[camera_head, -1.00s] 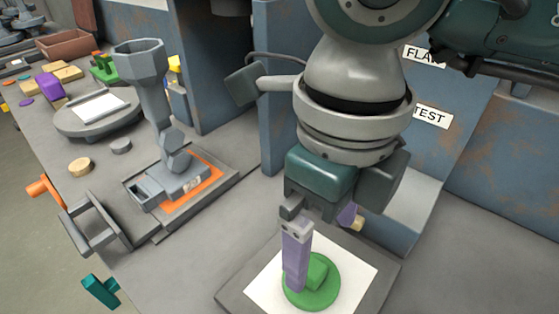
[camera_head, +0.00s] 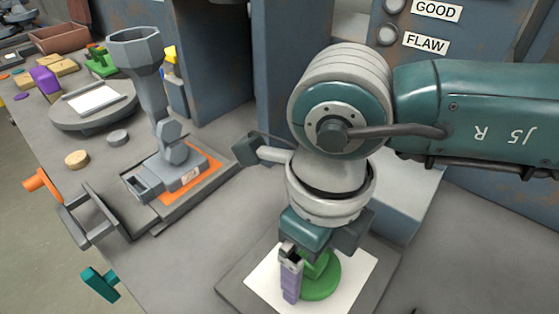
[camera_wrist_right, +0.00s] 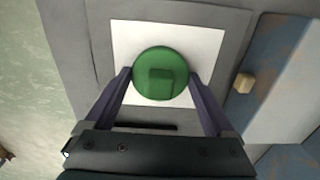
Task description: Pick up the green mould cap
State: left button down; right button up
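The green mould cap (camera_head: 323,281) is a round disc with a raised block-shaped grip on top. It lies on a white square sheet (camera_head: 356,272) on a grey plate. It also shows in the right wrist view (camera_wrist_right: 160,60), where its block sits near the disc's middle. My right gripper (camera_head: 307,276) points down over the cap. Its purple fingers are apart, one on each side of the cap's block in the right wrist view (camera_wrist_right: 160,76), with gaps to it. In the head view one finger stands in front of the cap and the other is hidden. My left gripper is not in view.
A grey funnel-topped device (camera_head: 150,95) stands on an orange-edged base to the left. A round grey stand (camera_head: 95,105) with a white sheet is behind it. A blue cabinet (camera_head: 400,205) borders the plate at the right. A teal handle (camera_head: 100,283) is at the front left edge.

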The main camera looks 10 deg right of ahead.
jog(key=c, duration=0.8)
jog(key=shift+r, duration=0.15)
jog(key=shift+c, duration=0.2)
